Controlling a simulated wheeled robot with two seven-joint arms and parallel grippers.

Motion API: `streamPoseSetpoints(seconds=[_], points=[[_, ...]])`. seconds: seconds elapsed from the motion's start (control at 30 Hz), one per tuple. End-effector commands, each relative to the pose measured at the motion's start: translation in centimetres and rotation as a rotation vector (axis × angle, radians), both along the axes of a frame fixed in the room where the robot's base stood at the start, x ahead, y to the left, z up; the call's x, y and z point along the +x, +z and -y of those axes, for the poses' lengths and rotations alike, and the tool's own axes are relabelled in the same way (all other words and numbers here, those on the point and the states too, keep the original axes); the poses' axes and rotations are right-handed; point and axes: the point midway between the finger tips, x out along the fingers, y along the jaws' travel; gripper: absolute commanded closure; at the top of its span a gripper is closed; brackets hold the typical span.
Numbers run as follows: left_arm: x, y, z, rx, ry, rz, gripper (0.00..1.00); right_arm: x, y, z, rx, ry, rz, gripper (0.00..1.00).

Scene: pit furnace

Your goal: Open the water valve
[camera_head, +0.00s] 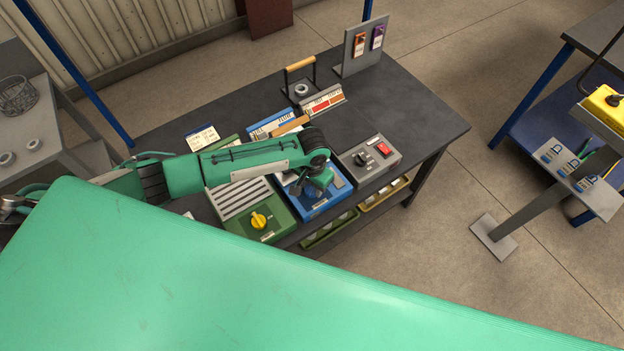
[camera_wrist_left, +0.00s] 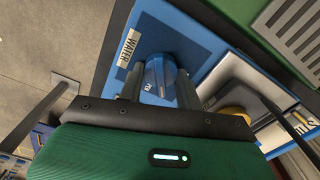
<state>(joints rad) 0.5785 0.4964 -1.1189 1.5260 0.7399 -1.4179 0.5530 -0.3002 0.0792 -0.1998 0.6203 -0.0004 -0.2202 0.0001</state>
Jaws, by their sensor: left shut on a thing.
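The water valve is a blue box (camera_head: 312,208) on the dark table in the head view, and in the wrist view its blue face carries a "WATER" label (camera_wrist_left: 130,48). A round blue knob (camera_wrist_left: 160,72) sits on it. My left gripper (camera_head: 318,182) reaches down over the box from the left. In the wrist view its two fingers stand on either side of the knob, shut on it. The gripper hides most of the knob in the head view. My right gripper is not in view.
A green box with a yellow knob (camera_head: 258,220) stands left of the blue box. A grey box with a black knob and a red switch (camera_head: 370,160) stands to its right. Bins (camera_head: 385,194) hang below the table's front edge. The table's right end is clear.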

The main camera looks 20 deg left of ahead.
Motion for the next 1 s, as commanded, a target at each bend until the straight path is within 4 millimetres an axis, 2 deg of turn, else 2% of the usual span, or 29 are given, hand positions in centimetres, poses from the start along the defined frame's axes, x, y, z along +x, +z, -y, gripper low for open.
streamPoseSetpoints(seconds=[0.1, 0.5, 0.7, 1.0], points=[[-0.1, 0.4, 0.1, 0.001, -0.110, -0.002, 0.88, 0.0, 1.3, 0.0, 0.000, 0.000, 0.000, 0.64], [-0.1, 0.2, 0.2, -0.001, -0.434, -0.001, 0.88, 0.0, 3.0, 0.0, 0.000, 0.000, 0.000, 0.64], [-0.1, 0.1, 0.2, -0.001, -0.535, 0.000, 0.88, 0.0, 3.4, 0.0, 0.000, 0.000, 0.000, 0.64], [-0.1, 0.0, 0.2, -0.001, -0.598, 0.000, 0.88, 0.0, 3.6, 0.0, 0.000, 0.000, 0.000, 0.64]])
